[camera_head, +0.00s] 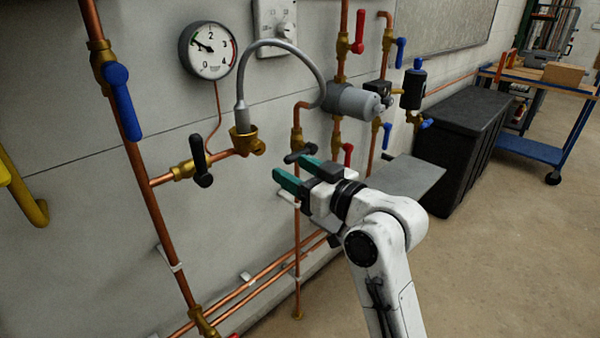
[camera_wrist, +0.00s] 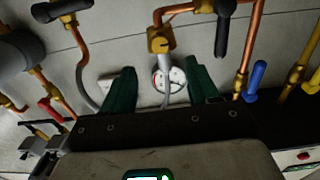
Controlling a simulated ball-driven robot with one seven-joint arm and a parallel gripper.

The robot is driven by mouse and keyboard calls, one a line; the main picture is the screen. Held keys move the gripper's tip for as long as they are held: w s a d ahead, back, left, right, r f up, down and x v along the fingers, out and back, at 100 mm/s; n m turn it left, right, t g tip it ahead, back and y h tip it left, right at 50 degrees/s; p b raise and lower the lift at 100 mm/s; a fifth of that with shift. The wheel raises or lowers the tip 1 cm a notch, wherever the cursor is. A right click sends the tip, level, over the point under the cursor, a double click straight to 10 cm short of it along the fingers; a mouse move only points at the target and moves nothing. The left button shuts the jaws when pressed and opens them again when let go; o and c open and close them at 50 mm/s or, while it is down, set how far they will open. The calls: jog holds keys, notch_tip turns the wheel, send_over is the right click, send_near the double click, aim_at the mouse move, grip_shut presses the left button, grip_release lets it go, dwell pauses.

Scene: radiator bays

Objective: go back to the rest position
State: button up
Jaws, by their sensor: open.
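My gripper (camera_head: 289,168) is open, with its two teal fingers apart and nothing between them. In the head view it is in front of the pipe wall, right of and below the brass cup fitting (camera_head: 243,139). In the wrist view my gripper (camera_wrist: 161,76) shows its fingers on either side of the pressure gauge (camera_wrist: 168,80) and a grey hose (camera_wrist: 165,62), which lie beyond the fingertips. The brass fitting also shows in the wrist view (camera_wrist: 160,40). No contact between fingers and pipework is visible.
A black-handled valve (camera_head: 201,163) and a blue-handled valve (camera_head: 122,100) are on the left pipes. A grey cylinder (camera_head: 352,102) and a grey shelf (camera_head: 408,184) are near my arm. A black bin (camera_head: 465,140) and a blue trolley (camera_head: 535,150) stand right. The floor at right is clear.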

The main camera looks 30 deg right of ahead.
jog(key=shift+s+d, duration=0.1)
jog(key=shift+s, duration=0.3)
jog(key=s+f+m+g+h+p, duration=0.1)
jog(key=s+f+g+p, duration=0.25)
jog(key=s+f, duration=0.45)
jog(key=s+f+m+g+h+p, duration=0.15)
jog(key=s+f+g, duration=0.3)
jog(key=f, duration=0.55)
jog(key=s+d+f+m+g+h+p, duration=0.1)
jog(key=s+f+g, duration=0.3)
jog(key=s, duration=0.8)
jog(key=s+d+f+g+h+p, duration=0.2)
jog(key=s+d+f+g+p, duration=0.1)
jog(key=s, duration=1)
jog(key=shift+f+m+g, duration=0.35)
jog(key=shift+f+g, duration=0.25)
